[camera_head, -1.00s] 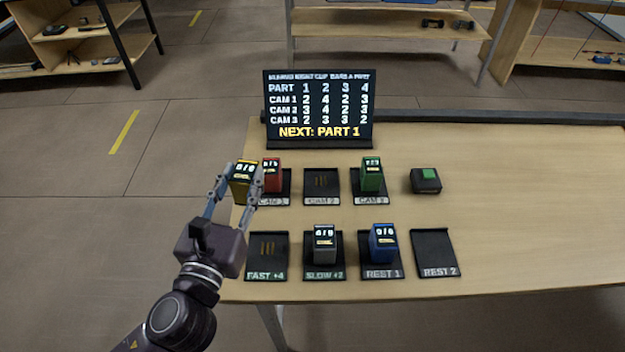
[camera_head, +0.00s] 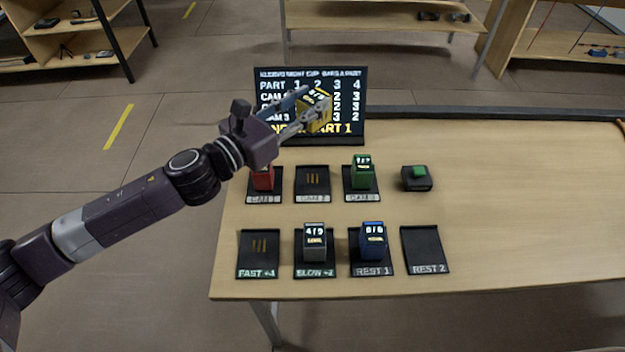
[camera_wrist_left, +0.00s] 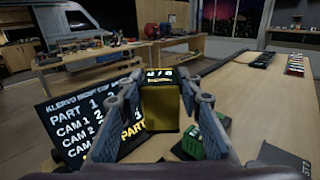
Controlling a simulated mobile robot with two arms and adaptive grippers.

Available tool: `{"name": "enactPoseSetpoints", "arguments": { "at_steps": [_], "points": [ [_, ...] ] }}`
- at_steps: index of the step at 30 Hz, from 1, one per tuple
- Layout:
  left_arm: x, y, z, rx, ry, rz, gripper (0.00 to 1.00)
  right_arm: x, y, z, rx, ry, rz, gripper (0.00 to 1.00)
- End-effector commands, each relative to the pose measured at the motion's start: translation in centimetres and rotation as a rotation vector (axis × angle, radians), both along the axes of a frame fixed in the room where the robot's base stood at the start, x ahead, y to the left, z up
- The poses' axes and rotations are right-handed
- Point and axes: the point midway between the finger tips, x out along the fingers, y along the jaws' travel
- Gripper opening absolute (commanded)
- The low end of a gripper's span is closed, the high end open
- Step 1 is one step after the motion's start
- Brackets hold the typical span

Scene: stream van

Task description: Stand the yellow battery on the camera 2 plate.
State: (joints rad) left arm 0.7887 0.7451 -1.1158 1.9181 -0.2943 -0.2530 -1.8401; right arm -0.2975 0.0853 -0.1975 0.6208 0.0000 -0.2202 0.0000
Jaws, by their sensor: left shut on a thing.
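My left gripper (camera_head: 304,112) is shut on the yellow battery (camera_head: 316,108) and holds it raised, in front of the sign. The battery also shows between the fingers in the left wrist view (camera_wrist_left: 161,108). The camera 2 plate (camera_head: 312,180) is dark, flat and empty, with gold contact strips. It lies between the camera 1 plate (camera_head: 264,198), which bears the red battery (camera_head: 263,179), and the camera 3 plate (camera_head: 361,197), which bears the green battery (camera_head: 362,174). The held battery is above and behind the camera 2 plate. My right gripper is not in view.
The sign (camera_head: 346,78) stands at the table's back, partly hidden by my gripper. A green-button box (camera_head: 416,178) sits right of the plates. In front, a grey battery (camera_head: 314,243) and a blue battery (camera_head: 372,242) stand on plates; FAST (camera_head: 258,254) and REST 2 (camera_head: 426,250) are empty.

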Motion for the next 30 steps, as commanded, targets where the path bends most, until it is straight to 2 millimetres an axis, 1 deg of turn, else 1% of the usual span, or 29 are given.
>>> {"name": "enactPoseSetpoints", "arguments": {
  "at_steps": [2,5,14,18,21,24,28,30],
  "points": [
    [0.3,0.0,0.2,-0.001,-0.002,-0.007,0.0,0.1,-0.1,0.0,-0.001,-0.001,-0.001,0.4],
    [0.4,0.0,-1.0,-0.003,0.003,-0.008,0.0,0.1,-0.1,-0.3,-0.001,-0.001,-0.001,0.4],
    [0.4,0.0,-7.9,-0.005,0.006,-0.007,0.0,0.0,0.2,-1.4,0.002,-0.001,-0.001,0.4],
    [0.3,0.0,-11.5,-0.004,0.006,-0.006,0.0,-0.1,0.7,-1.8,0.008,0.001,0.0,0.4],
    [0.4,0.0,-13.4,-0.004,0.002,-0.006,0.0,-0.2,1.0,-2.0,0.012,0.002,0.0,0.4],
    [0.4,0.0,-14.6,-0.003,0.0,-0.007,0.0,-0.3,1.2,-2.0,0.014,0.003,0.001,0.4],
    [0.4,0.0,-15.5,-0.003,-0.001,-0.008,0.0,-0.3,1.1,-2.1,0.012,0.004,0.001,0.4],
    [0.4,0.0,-16.4,-0.003,0.0,-0.007,0.0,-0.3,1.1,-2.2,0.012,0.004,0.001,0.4]
  ]
}}
